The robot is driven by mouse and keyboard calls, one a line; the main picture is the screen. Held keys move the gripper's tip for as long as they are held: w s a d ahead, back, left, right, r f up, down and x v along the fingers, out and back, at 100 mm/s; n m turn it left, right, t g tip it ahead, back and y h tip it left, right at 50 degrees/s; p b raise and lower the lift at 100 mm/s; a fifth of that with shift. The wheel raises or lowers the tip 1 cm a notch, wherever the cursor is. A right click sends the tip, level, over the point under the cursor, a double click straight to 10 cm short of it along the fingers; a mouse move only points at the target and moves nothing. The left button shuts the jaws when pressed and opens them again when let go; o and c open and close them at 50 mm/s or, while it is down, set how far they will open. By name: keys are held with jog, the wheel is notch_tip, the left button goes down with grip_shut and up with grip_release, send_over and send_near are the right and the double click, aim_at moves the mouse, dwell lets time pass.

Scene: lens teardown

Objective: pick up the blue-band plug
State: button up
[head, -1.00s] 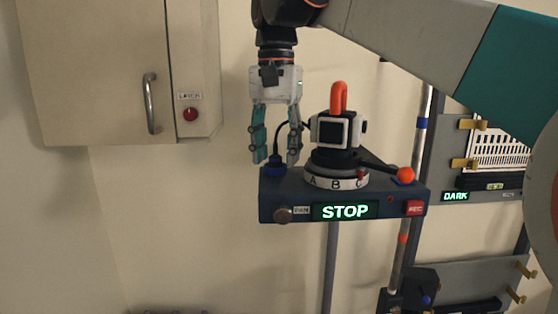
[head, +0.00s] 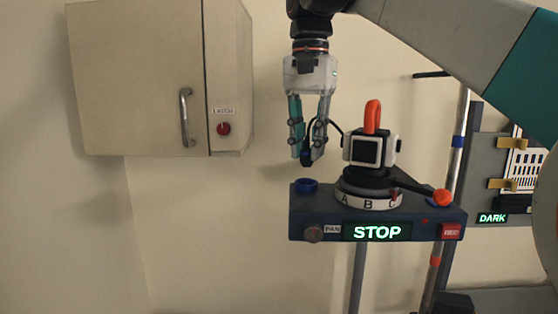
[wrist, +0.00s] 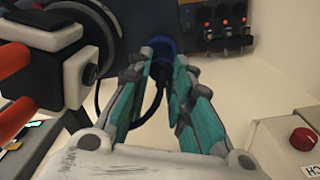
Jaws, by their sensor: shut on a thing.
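The blue-band plug (head: 306,159) is a small dark plug between the fingertips of my gripper (head: 307,152). My gripper is shut on it and points down. The plug hangs a little above the blue ring socket (head: 306,185) on the left top of the grey-blue box, apart from it. A black cable (head: 335,124) curves from the plug toward the camera-like block. In the wrist view my gripper's teal fingers (wrist: 163,85) close around the plug and cable, and the fingers partly hide the plug.
The box (head: 300,215) reads STOP and carries a lettered turntable (head: 370,202) with a camera block (head: 367,151) and orange loop (head: 372,117), close to my gripper's right. A cabinet (head: 140,80) with a red button (head: 223,129) is at left. Below the cabinet is bare wall.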

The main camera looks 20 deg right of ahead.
notch_tip(320, 180, up, 16)
jog(key=p, duration=0.5)
jog(key=shift+f, duration=0.2)
jog(key=shift+w, duration=0.1)
